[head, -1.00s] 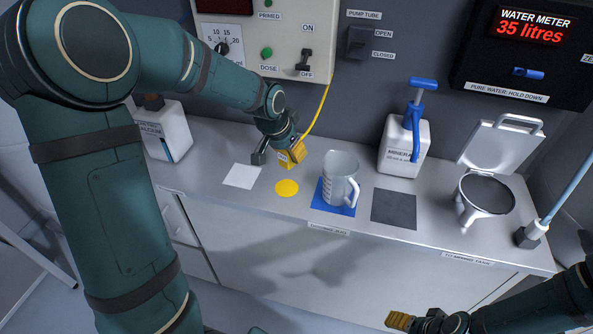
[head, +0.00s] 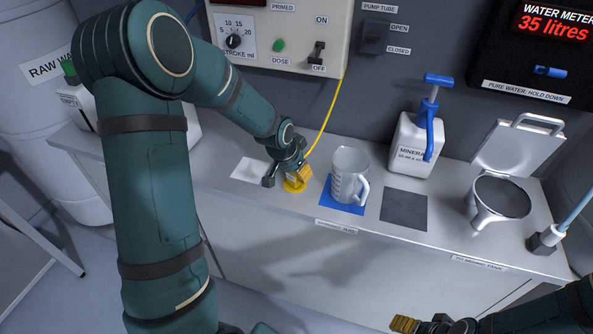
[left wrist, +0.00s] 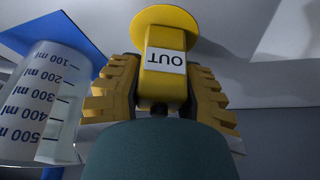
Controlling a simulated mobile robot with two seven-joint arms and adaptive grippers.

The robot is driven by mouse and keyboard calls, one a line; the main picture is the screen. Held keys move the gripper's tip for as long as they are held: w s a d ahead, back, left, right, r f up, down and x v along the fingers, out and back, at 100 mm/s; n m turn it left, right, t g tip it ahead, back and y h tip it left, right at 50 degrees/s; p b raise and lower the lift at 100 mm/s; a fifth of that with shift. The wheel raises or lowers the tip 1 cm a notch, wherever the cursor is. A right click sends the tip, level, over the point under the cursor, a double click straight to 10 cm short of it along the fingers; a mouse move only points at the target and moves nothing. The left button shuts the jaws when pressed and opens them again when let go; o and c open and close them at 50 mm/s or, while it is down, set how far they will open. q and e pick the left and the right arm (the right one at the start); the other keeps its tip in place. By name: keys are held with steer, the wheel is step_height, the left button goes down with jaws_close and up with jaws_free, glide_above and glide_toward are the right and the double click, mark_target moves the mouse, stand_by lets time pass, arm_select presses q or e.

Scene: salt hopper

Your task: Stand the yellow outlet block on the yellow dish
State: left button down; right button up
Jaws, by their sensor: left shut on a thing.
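The yellow outlet block (head: 299,176), labelled OUT, is held between the fingers of my left gripper (head: 290,178). In the left wrist view the block (left wrist: 166,38) sits between the two yellow finger pads (left wrist: 163,84), which are shut on it. The yellow dish (head: 291,188) is flat on the counter right under the block. In the left wrist view the dish (left wrist: 165,16) shows just beyond the block's end; I cannot tell whether they touch. A yellow hose runs from the block up to the panel. My right gripper (head: 405,324) is at the bottom right, partly cut off, away from the counter.
A clear measuring jug (head: 350,173) stands on a blue mat (head: 331,199) close to the right of the dish. A white square (head: 249,168) lies to the left. A dark mat (head: 404,207), mineral bottle (head: 411,145) and lidded funnel (head: 500,197) are further right.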

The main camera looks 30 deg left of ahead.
arm_select(q)
steer(key=shift+f, duration=0.1)
steer(key=c, duration=0.7)
jaws_free()
steer(key=shift+r, duration=0.4)
steer(key=p+v, duration=0.1)
steer(key=v, duration=1)
steer(key=shift+s+r+p, duration=0.25)
steer(key=shift+s+p, duration=0.05)
steer(key=shift+p, duration=0.1)
